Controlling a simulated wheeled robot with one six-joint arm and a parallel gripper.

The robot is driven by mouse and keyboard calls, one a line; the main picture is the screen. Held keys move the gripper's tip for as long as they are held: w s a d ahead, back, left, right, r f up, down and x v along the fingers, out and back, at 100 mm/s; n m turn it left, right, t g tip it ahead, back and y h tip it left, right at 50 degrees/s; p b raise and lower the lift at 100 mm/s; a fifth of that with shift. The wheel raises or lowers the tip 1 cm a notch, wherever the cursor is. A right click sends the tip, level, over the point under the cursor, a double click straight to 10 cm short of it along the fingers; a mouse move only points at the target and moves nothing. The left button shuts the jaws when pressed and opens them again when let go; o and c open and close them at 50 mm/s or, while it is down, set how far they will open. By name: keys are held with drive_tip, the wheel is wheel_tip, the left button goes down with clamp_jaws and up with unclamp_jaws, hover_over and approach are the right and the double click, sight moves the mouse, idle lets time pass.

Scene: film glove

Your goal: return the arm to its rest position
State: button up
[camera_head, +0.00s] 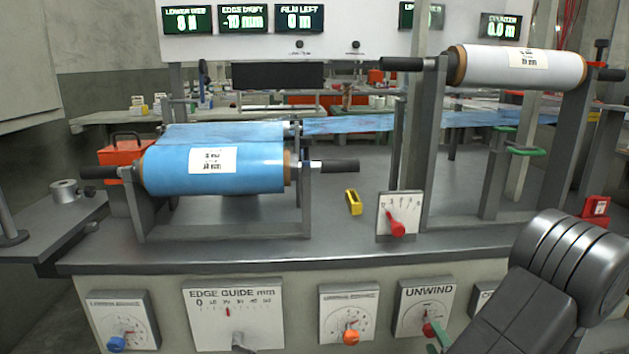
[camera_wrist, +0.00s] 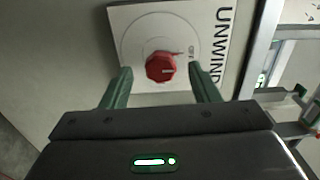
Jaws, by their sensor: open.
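My gripper (camera_wrist: 160,78) is open in the wrist view, its two green fingers apart on either side of a red knob (camera_wrist: 160,67). Nothing is held between the fingers. I cannot tell whether a finger touches the knob. The knob sits on the white UNWIND dial plate (camera_wrist: 130,25). In the head view the UNWIND dial (camera_head: 426,296) is on the front panel at lower right. A green fingertip (camera_head: 437,336) shows beside its red knob; the rest of my gripper is hidden. My dark arm fills the lower right corner.
A blue film roll (camera_head: 220,180) on a stand is at left and a white roll (camera_head: 525,66) is higher at right. A yellow tool (camera_head: 353,201) lies on the bench near a red-lever dial (camera_head: 397,215). Other dials line the front panel, including the edge guide (camera_head: 234,310).

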sight(430, 336)
drive_tip(key=s+p, duration=0.2)
drive_tip(key=s, duration=0.8)
drive_tip(key=w+b, duration=0.1)
drive_tip(key=w, duration=0.3)
drive_tip(key=w+b, duration=0.1)
drive_tip(key=w, duration=0.4)
drive_tip(key=w+b, duration=0.1)
drive_tip(key=w, duration=0.4)
drive_tip(key=shift+a+f, duration=0.1)
drive_tip(key=shift+a, duration=0.15)
drive_tip(key=m+p, duration=0.1)
drive_tip(key=m, duration=0.2)
drive_tip(key=shift+d+r+p, duration=0.1)
drive_tip(key=shift+r+p, duration=0.25)
drive_tip(key=shift+p, duration=0.05)
drive_tip(key=m+p, duration=0.4)
drive_tip(key=p, duration=0.2)
drive_tip(key=shift+r+m, duration=0.1)
drive_tip(key=shift+m, duration=0.3)
drive_tip(key=m+p, duration=0.6)
drive_tip(key=p, duration=0.2)
drive_tip(key=shift+d, duration=0.1)
drive_tip(key=shift+m+p, duration=1.5)
drive_tip(key=shift+f, duration=0.2)
